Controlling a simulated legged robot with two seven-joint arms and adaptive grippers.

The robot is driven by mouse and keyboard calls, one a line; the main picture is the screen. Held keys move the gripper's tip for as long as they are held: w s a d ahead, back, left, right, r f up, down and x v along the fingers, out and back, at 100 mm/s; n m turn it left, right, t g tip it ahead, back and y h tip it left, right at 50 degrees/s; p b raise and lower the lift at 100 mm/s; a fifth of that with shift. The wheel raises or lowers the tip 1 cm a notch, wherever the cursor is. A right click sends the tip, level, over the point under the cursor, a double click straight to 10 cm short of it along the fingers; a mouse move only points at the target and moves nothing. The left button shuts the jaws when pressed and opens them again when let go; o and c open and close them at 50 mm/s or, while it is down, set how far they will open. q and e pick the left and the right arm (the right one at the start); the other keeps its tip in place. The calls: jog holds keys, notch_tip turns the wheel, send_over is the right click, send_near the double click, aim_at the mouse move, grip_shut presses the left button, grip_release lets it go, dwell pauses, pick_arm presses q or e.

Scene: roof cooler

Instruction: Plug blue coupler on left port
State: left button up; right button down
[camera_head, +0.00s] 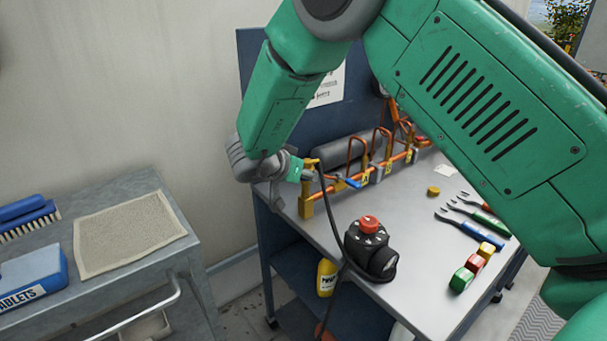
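My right arm comes in from the right, arches over the top and reaches down to the copper pipe manifold (380,166) on the workbench. My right gripper (305,172) is at the manifold's left end, beside a brass fitting (306,206). Its fingertips are small and partly hidden, so I cannot tell whether they hold anything. A black hose (331,213) runs from close to the gripper down past a black gauge unit with a red knob (370,225). A small blue part (353,183) shows just right of the gripper. I cannot clearly make out the blue coupler. My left gripper is out of view.
The workbench (410,290) holds pliers-like tools (470,225), coloured blocks (472,267) and a yellow round piece (433,191). A yellow bottle (326,278) stands on the shelf below. A grey cart (110,270) at left carries a mat (125,232), a brush (28,218) and a blue box (32,280).

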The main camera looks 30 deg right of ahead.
jog(key=shift+f, duration=0.6)
dwell(0.4)
jog(key=shift+s+a+f, duration=0.1)
jog(key=shift+f, duration=0.25)
dwell(0.3)
jog(key=c, duration=1.4)
grip_release()
jog(key=o, duration=0.4)
jog(key=shift+f, duration=0.1)
jog(key=v, duration=1.1)
jog(key=shift+a, duration=0.25)
